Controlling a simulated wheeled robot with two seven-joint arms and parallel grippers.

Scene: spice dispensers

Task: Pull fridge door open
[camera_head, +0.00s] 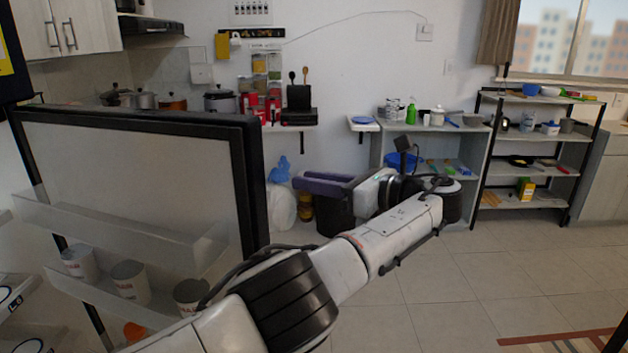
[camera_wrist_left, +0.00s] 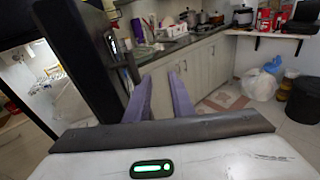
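The fridge door (camera_head: 140,160) stands swung open at the left of the head view, its inner side facing me. It has a dark frame, a pale panel and clear bins holding several cans. My left gripper (camera_head: 298,182) is beyond and to the right of the door's free edge, with purple fingers pointing left. In the left wrist view the fingers (camera_wrist_left: 160,77) are apart with nothing between them. The dark door edge (camera_wrist_left: 88,65) is to their left, apart from them. My right gripper is not in view.
A counter with pots (camera_head: 145,100) lies behind the door. A white bag (camera_head: 281,207) and a black bin (camera_head: 334,214) stand on the floor near my left gripper. Shelving (camera_head: 485,165) stands at the back right. The tiled floor (camera_head: 460,290) at right is clear.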

